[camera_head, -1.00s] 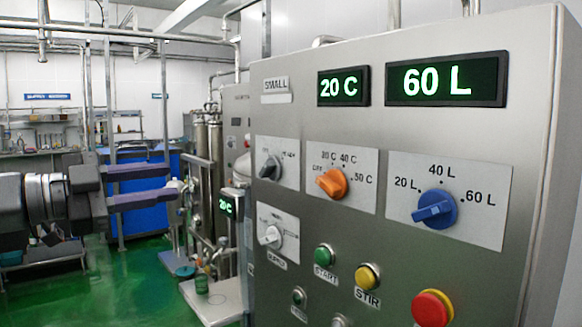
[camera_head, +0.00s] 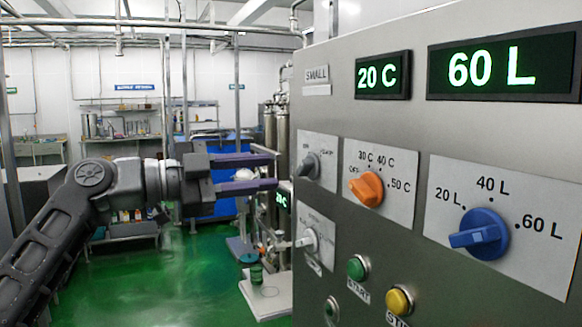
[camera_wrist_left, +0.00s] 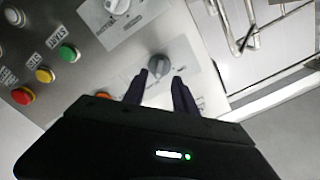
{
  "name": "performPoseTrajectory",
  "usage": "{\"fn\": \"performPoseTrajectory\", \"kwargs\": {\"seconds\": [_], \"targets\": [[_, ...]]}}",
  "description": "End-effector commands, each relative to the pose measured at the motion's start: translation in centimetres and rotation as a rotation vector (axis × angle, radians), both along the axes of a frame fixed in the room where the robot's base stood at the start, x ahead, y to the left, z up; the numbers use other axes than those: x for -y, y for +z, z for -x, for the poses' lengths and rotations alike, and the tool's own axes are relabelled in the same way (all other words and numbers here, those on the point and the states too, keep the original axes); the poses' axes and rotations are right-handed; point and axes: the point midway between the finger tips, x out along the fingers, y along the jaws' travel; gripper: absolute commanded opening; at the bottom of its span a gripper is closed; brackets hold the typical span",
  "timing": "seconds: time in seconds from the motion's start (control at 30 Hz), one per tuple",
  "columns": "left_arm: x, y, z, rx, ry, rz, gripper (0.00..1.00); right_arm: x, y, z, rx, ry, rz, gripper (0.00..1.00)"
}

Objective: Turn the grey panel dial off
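The grey dial (camera_head: 308,165) is on a small white label plate at the left of the steel control panel. The plate's lettering is too small to read surely, so I cannot tell its setting. My left gripper (camera_head: 276,172) is open and empty, its two dark fingers pointing at the dial from the left with a short gap. In the left wrist view, the grey dial (camera_wrist_left: 159,66) shows between and just beyond the open fingertips (camera_wrist_left: 160,76). My right gripper is not in view.
An orange dial (camera_head: 367,189) and a blue dial (camera_head: 479,234) are to the right on the panel. A white dial (camera_head: 307,241) is below the grey one. Green (camera_head: 356,268) and yellow (camera_head: 399,300) buttons are lower. Green floor (camera_head: 170,285) lies open at left.

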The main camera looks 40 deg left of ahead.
Motion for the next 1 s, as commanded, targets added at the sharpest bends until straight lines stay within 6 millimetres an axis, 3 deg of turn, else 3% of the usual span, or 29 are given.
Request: {"fn": "performPoseTrajectory", "kwargs": {"seconds": [0.3, 0.7, 1.0], "targets": [[2.3, 0.2, -4.3, -0.001, -0.002, -0.002, 0.34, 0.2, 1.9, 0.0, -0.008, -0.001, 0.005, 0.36], [2.8, 0.0, -5.2, 0.001, -0.001, -0.001, 0.34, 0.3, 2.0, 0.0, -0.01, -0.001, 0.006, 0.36], [2.8, 0.0, -5.2, 0.001, -0.001, -0.001, 0.1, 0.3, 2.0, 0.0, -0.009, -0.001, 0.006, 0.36]]}}
